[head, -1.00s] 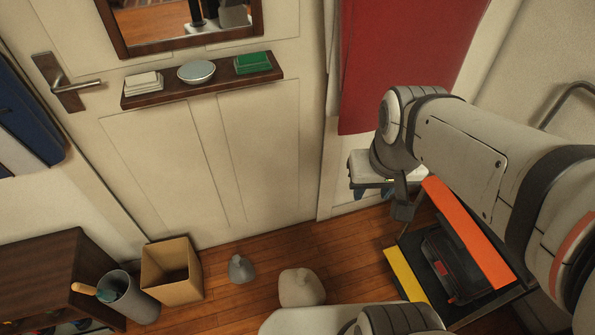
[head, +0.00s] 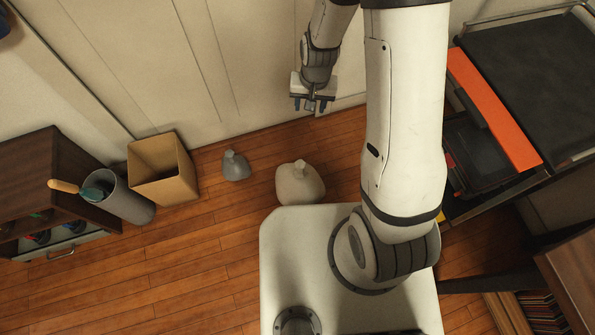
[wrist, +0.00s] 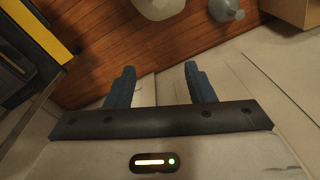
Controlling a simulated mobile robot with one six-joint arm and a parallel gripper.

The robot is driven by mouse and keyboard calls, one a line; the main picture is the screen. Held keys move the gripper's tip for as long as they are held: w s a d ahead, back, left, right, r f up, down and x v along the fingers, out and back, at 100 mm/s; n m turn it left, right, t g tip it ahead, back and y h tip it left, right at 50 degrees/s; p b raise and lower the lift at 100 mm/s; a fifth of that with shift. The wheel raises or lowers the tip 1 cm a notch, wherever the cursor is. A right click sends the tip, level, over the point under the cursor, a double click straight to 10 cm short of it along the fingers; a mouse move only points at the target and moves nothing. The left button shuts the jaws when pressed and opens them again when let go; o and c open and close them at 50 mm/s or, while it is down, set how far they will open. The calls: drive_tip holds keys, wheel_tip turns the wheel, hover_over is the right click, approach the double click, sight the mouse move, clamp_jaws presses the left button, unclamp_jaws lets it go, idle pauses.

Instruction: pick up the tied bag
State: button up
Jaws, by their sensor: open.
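Two bag-like shapes with knotted tops stand on the wooden floor. The larger is a beige bag (head: 300,185), just beyond my base; the smaller is a grey bag (head: 236,166), to its left. I cannot tell which one the task means. My gripper (head: 312,104) is open and empty, above and beyond the beige bag, in front of the pale door. In the wrist view, my gripper (wrist: 159,68) shows its two blue fingers apart with nothing between them. The beige bag (wrist: 158,8) and grey bag (wrist: 226,9) are cut by the top edge there.
An open cardboard box (head: 165,187) stands left of the grey bag. A grey bin (head: 130,203) with a wooden handle sticking out and a dark cabinet (head: 60,180) are further left. A shelf with an orange edge (head: 490,110) stands at the right. Floor before the box is clear.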

drive_tip(key=b, duration=0.6)
hover_over(300, 164)
drive_tip(key=shift+m+g+h, duration=0.3)
drive_tip(key=shift+m+g, duration=0.1)
wheel_tip(300, 164, down, 25)
drive_tip(key=shift+w+a+r, duration=0.1)
drive_tip(key=shift+a, duration=0.05)
drive_tip(key=f+b, duration=0.3)
drive_tip(key=b, duration=0.1)
drive_tip(key=f+b, duration=0.3)
drive_tip(key=f, duration=0.1)
drive_tip(key=shift+d+f+b, duration=0.2)
drive_tip(key=shift+f+b, duration=0.1)
drive_tip(key=shift+b, duration=0.1)
drive_tip(key=shift+r, duration=0.1)
drive_tip(key=shift+c, duration=0.3)
clamp_jaws()
